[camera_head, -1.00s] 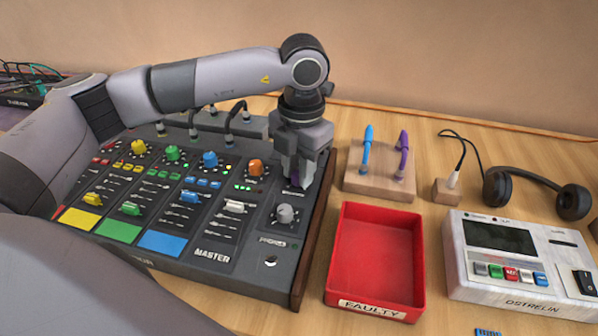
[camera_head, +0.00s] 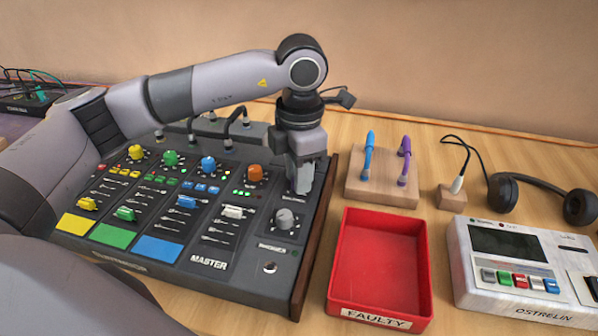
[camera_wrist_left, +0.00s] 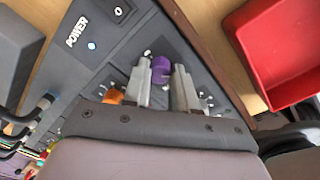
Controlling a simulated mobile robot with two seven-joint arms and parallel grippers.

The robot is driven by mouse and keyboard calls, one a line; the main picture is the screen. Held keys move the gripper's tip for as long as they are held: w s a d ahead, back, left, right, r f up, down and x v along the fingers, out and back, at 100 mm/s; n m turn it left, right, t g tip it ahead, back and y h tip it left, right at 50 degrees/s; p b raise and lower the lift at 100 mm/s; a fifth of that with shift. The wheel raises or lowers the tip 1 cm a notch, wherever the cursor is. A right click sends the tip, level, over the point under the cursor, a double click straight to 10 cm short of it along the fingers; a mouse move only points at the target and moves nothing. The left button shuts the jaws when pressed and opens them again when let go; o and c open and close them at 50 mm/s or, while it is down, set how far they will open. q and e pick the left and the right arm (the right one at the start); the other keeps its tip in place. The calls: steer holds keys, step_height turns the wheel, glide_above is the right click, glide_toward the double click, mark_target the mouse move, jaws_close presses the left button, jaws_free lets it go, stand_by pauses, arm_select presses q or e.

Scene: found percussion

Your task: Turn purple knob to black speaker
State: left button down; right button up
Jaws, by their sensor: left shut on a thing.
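The purple knob (camera_wrist_left: 161,69) sits on the dark mixer panel, between the fingertips of my left gripper (camera_wrist_left: 162,72) in the left wrist view. The gripper is shut on it. In the head view the left gripper (camera_head: 302,183) points down onto the right part of the mixer (camera_head: 262,212), just above a grey knob (camera_head: 285,219); it hides the purple knob there. I cannot make out the knob's pointer or a black speaker mark. My right gripper is not in view.
An orange knob (camera_head: 255,174) is left of the gripper. A red tray (camera_head: 378,313) marked FAULTY stands right of the mixer. A wooden block (camera_head: 382,192) with blue and purple plugs, headphones (camera_head: 502,193) and a white device (camera_head: 520,262) lie farther right.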

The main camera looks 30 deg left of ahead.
arm_select(q)
steer(key=c, duration=0.9)
jaws_free()
steer(key=shift+r, duration=0.15)
step_height(320, 180, up, 7)
steer(key=shift+s+d, duration=0.1)
steer(key=shift+s, duration=0.05)
